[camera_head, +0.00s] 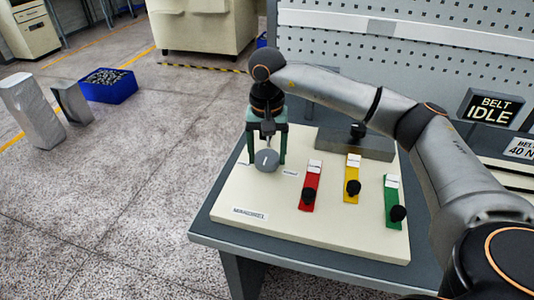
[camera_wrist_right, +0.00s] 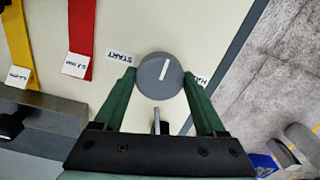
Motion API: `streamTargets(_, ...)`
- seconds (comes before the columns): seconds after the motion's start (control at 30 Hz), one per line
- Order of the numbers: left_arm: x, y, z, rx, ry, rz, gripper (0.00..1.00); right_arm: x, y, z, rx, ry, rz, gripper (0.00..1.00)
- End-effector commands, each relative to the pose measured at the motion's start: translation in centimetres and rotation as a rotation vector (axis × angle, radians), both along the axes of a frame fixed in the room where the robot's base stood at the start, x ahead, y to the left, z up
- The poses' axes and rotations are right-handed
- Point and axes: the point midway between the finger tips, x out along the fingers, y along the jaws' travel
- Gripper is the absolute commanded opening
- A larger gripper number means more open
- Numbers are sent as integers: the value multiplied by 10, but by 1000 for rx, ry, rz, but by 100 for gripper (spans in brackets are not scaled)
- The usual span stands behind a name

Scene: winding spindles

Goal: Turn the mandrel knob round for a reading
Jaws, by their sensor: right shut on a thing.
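The mandrel knob (camera_head: 267,160) is a round grey dial with a white pointer line, on a cream panel (camera_head: 240,196) on the table. In the right wrist view the knob (camera_wrist_right: 160,76) sits between the two green fingers of my right gripper (camera_wrist_right: 159,82), which is shut on it from both sides. The pointer line stands nearly upright in that view, leaning a little right. A START label (camera_wrist_right: 121,55) lies left of the knob; a second label (camera_wrist_right: 201,80) at its right is partly hidden by a finger. My left gripper is not in view.
Red (camera_head: 311,182), yellow (camera_head: 353,175) and green (camera_head: 392,200) strips with black knobs lie on the panel to the right. A grey block (camera_head: 370,147) with a black knob stands behind them. A BELT IDLE sign (camera_head: 490,107) is at the far right.

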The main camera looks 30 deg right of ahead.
Motion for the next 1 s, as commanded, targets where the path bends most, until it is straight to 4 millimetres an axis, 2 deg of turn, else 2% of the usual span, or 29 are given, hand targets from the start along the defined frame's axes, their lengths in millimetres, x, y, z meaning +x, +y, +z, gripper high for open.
streamTargets(0.57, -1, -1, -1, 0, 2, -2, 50, 1, 0, 3, 2, -6, 30, 17)
streamTargets(0.6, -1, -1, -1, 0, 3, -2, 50, 1, 0, 3, 1, -7, 30, 78)
streamTargets(0.8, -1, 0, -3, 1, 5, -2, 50, 1, 0, 1, 1, -3, 29, 100)
streamTargets(1.0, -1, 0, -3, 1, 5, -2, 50, 0, 0, 1, 0, -1, 28, 100)
